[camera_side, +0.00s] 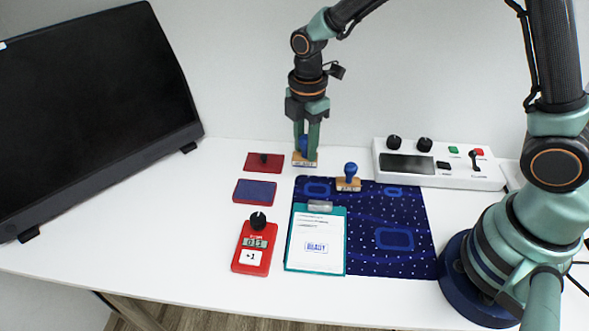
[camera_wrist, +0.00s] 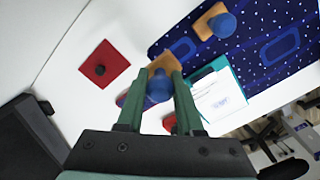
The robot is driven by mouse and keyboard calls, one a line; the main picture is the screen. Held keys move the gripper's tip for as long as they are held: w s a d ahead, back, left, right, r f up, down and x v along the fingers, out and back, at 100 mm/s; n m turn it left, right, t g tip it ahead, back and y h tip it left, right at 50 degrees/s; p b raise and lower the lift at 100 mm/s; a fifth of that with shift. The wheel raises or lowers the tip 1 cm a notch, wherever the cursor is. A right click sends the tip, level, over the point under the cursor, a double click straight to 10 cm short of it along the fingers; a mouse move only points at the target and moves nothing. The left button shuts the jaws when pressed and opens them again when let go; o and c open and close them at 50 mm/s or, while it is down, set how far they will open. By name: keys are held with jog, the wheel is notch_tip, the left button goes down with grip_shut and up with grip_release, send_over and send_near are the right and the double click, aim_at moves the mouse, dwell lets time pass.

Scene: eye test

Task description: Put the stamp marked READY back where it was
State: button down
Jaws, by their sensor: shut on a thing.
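My gripper (camera_side: 306,148) is shut on a stamp (camera_side: 305,161) with a blue handle and wooden base. The held stamp is upright just beyond the far left corner of the dark blue mat (camera_side: 410,255); I cannot tell whether its base touches the table. In the wrist view its blue handle (camera_wrist: 158,88) is between the fingers. A second blue-handled stamp (camera_side: 348,180) stands on the far part of the mat. The small labels on both bases are too small to read. A teal clipboard (camera_side: 289,262) holds paper with a blue READY print.
Left of the held stamp are a red lid with a black knob (camera_side: 263,162), a blue ink pad in red (camera_side: 255,191) and a red counter (camera_side: 254,258). A white control box (camera_side: 440,180) stands right. A dark monitor (camera_side: 90,110) fills the left.

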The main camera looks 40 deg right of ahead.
aim_at(306, 137)
jog(key=shift+f, duration=2.85)
jog(key=shift+f, duration=0.15)
jog(key=c, duration=0.6)
grip_release()
jog(key=shift+o, duration=0.2)
notch_tip(306, 137, up, 12)
jog(key=shift+r, duration=0.1)
jog(key=s+d+r+m+t, duration=0.5)
jog(key=s+d+r+m, duration=0.4)
jog(key=m, duration=0.9)
jog(key=shift+s+d+r+t, duration=0.3)
jog(key=shift+s+r, duration=0.4)
jog(key=shift+s, duration=0.35)
